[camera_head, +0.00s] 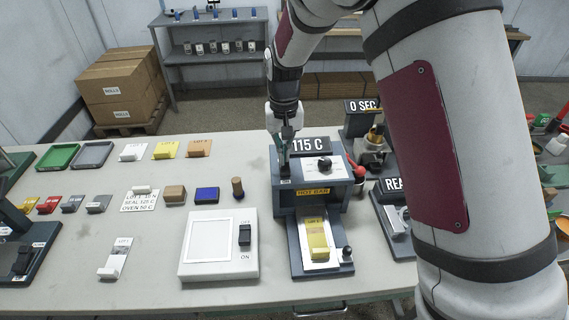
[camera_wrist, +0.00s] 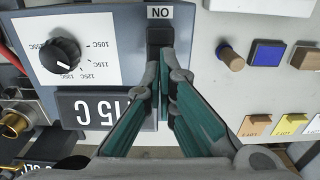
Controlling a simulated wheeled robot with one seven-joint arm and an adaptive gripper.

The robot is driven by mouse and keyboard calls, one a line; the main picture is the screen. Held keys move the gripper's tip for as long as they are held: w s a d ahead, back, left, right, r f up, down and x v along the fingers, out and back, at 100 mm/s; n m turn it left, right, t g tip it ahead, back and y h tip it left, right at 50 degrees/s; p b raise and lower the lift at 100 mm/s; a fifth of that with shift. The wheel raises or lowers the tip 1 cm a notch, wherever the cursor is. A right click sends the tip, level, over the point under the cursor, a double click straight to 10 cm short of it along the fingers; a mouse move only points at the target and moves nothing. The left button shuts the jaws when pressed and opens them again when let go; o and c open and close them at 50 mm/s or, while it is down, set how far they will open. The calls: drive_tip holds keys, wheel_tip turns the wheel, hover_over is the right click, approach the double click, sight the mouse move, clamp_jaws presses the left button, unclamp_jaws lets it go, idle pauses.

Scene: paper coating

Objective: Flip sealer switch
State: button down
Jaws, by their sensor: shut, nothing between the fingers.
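The sealer (camera_head: 312,203) is a dark blue-grey box marked HOT BAR, with a 115 C display and a dial (camera_wrist: 60,54) on top. Its black rocker switch (camera_wrist: 159,36) sits at the top left of the box in the head view, beside an ON label (camera_wrist: 159,13) that reads upside down in the wrist view. My gripper (camera_head: 284,160) points down over this switch. In the wrist view its teal fingers (camera_wrist: 165,72) are shut and empty, with the tips at the switch's edge. I cannot tell whether they touch it. The fingers partly hide the switch.
A white panel (camera_head: 200,270) with its own OFF/ON switch (camera_head: 245,235) lies left of the sealer. My arm hides much of the right side.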

drive_tip(key=shift+f, duration=0.55)
drive_tip(key=shift+r, duration=0.1)
drive_tip(key=shift+r+p, duration=0.45)
drive_tip(key=shift+r, duration=3)
drive_tip(key=s+d+r+t, duration=0.1)
drive_tip(key=s+d+r, duration=0.4)
drive_tip(key=s+r, duration=0.25)
drive_tip(key=s+d+r+t, duration=0.2)
drive_tip(key=s+d+r, duration=0.2)
drive_tip(key=s+r, duration=0.3)
drive_tip(key=s+d+r+t, duration=0.1)
drive_tip(key=s+d, duration=0.1)
drive_tip(key=s, duration=0.5)
drive_tip(key=s+d+r+t, duration=0.1)
drive_tip(key=s+d+r, duration=0.1)
drive_tip(key=s, duration=0.6)
drive_tip(key=shift+s+d+t, duration=0.25)
drive_tip(key=shift+d+t, duration=0.05)
drive_tip(key=shift+d, duration=0.35)
